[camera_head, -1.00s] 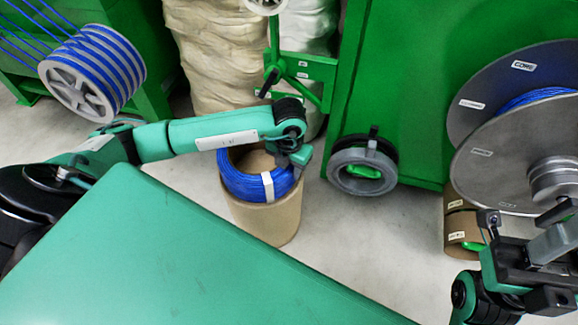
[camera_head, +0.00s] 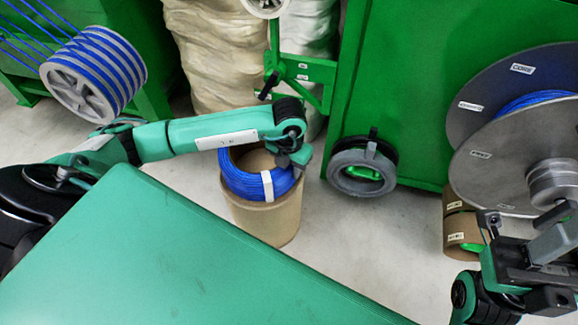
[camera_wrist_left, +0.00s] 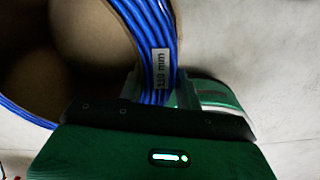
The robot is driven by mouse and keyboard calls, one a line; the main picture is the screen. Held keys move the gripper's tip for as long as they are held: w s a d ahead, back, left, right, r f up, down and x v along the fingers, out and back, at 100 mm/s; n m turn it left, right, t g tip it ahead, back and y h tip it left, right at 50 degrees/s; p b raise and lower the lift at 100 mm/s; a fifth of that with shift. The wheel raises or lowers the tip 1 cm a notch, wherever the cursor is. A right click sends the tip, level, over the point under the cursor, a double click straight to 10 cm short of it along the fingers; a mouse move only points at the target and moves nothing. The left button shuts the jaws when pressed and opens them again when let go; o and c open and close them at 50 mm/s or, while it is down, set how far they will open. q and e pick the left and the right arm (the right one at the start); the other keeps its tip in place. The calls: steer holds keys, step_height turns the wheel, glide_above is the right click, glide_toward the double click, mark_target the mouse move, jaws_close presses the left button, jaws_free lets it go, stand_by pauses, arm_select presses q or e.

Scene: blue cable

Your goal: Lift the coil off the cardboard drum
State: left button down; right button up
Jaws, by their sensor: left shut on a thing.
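The blue cable coil (camera_head: 243,184), bound with white bands, lies around the top of the cardboard drum (camera_head: 268,222), which stands on the floor. My left gripper (camera_head: 297,168) reaches over the drum and is at the coil's right side. In the left wrist view the coil's strands (camera_wrist_left: 150,38) run between the fingers of my left gripper (camera_wrist_left: 160,88), beside a white label. The gripper is shut on the coil. The drum's open top (camera_wrist_left: 85,35) shows inside the ring. My right gripper (camera_head: 555,232) is at the right edge, far from the coil; its fingertips are not clear.
A large grey reel (camera_head: 500,165) stands at the right, with small brown rolls (camera_head: 460,225) below it. A green cabinet (camera_head: 420,60) with a grey ring (camera_head: 361,173) stands behind. A blue-wound spool (camera_head: 92,75) is at the upper left. Bare floor (camera_head: 370,235) lies right of the drum.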

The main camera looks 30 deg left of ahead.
arm_select(q)
steer(key=shift+r+p, duration=0.55)
steer(key=shift+r, duration=0.2)
stand_by(0.7)
steer(key=shift+r+p, duration=1.95)
steer(key=shift+r, duration=0.7)
